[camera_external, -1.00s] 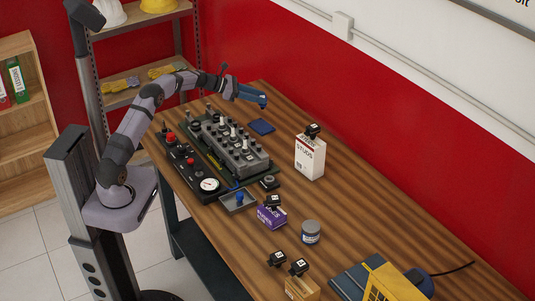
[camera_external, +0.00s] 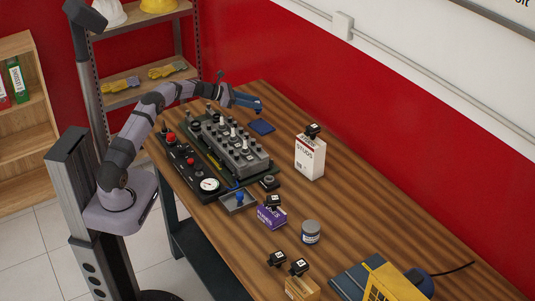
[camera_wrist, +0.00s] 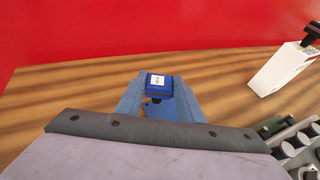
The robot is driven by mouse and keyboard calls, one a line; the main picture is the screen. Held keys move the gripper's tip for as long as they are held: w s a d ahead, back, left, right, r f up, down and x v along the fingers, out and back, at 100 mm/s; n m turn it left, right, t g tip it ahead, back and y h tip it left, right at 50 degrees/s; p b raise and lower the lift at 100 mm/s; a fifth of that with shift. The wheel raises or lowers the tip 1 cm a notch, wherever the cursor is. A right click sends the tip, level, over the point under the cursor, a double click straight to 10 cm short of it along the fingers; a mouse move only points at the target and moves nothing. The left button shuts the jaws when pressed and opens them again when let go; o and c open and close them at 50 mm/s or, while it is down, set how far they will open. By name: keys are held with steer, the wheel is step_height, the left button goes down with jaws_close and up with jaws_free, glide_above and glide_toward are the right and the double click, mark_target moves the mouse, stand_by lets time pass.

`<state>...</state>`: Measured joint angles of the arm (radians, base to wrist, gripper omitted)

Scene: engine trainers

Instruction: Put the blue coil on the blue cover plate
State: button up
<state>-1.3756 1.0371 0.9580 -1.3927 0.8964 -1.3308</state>
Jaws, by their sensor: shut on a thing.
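The blue coil (camera_wrist: 157,81), a small block with a white label, is between the fingertips of my gripper (camera_wrist: 157,92) in the wrist view. My gripper (camera_external: 255,104) is shut on it and holds it above the far end of the table in the external view. The blue cover plate (camera_external: 262,127) lies flat on the wood just below the gripper in the picture. The coil is apart from the plate. A blue patch shows between the fingers under the coil in the wrist view; I cannot tell whether it is the plate.
The grey engine block (camera_external: 240,155) with several posts stands left of the plate. A white STUDS box (camera_external: 310,158) with a black coil on top stands to the right; it also shows in the wrist view (camera_wrist: 283,70). Bare wood lies between the plate and this box.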

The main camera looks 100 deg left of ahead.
steer(key=shift+f+p, duration=0.3)
steer(key=shift+f, duration=1.55)
steer(key=shift+f, duration=0.2)
steer(key=o, duration=1.2)
steer(key=shift+c, duration=0.2)
steer(key=shift+r, duration=0.1)
steer(key=shift+r, duration=0.1)
steer(key=b+v, duration=0.2)
steer(key=v, duration=1)
